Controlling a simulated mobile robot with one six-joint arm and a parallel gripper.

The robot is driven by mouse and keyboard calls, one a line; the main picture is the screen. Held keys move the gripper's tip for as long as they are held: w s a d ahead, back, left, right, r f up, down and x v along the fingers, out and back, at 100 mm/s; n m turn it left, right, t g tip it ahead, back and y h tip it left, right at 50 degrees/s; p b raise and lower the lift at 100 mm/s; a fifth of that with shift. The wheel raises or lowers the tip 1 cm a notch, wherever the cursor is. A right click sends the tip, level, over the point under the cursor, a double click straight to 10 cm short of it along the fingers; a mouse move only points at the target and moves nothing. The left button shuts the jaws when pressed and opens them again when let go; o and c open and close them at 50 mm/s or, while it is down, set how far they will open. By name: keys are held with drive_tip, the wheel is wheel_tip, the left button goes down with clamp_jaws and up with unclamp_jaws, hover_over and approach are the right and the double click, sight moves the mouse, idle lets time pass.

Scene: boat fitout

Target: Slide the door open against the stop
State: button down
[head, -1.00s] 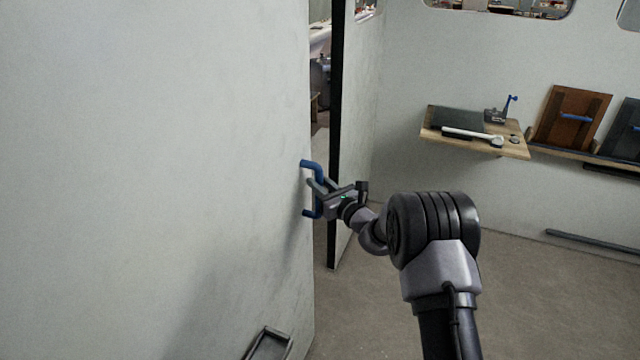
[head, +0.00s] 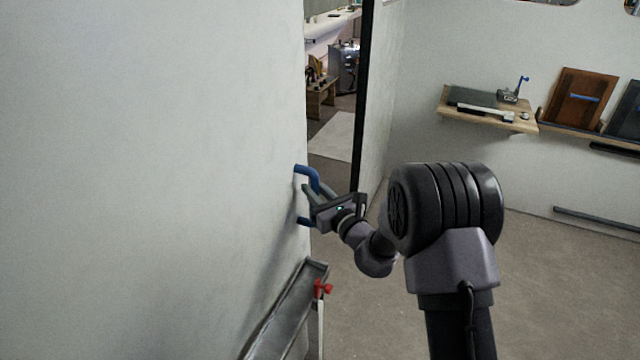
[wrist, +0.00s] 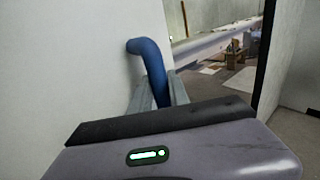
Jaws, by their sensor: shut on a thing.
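The door is a large pale panel (head: 160,150) filling the left of the head view, and it also shows at the left of the wrist view (wrist: 60,70). A blue bar handle (head: 308,175) stands out near its right edge. My gripper (head: 310,197) is shut on the handle's upright part, and its fingers hide some of the bar. In the wrist view the blue handle (wrist: 150,65) runs down between my two fingers. Right of the door edge is an open gap, bounded by a dark-edged frame (head: 363,100). I cannot make out the stop for certain.
A grey channel or rail (head: 285,315) with a red knob (head: 323,288) lies low beside the door. A wooden shelf (head: 490,118) with tools and brown panels (head: 580,97) are on the right wall. A workshop shows through the gap.

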drive_tip(key=shift+s+a+f, duration=0.1)
drive_tip(key=shift+s+a, duration=0.1)
drive_tip(key=shift+s, duration=0.3)
drive_tip(key=shift+s+a, duration=0.15)
drive_tip(key=shift+s, duration=0.35)
drive_tip(key=c, duration=1.3)
unclamp_jaws()
drive_tip(key=shift+s+a, duration=0.1)
drive_tip(key=shift+s, duration=0.05)
drive_tip(key=shift+o, duration=0.2)
drive_tip(key=p+v, duration=0.1)
drive_tip(key=v, duration=1.6)
drive_tip(key=shift+d, duration=0.2)
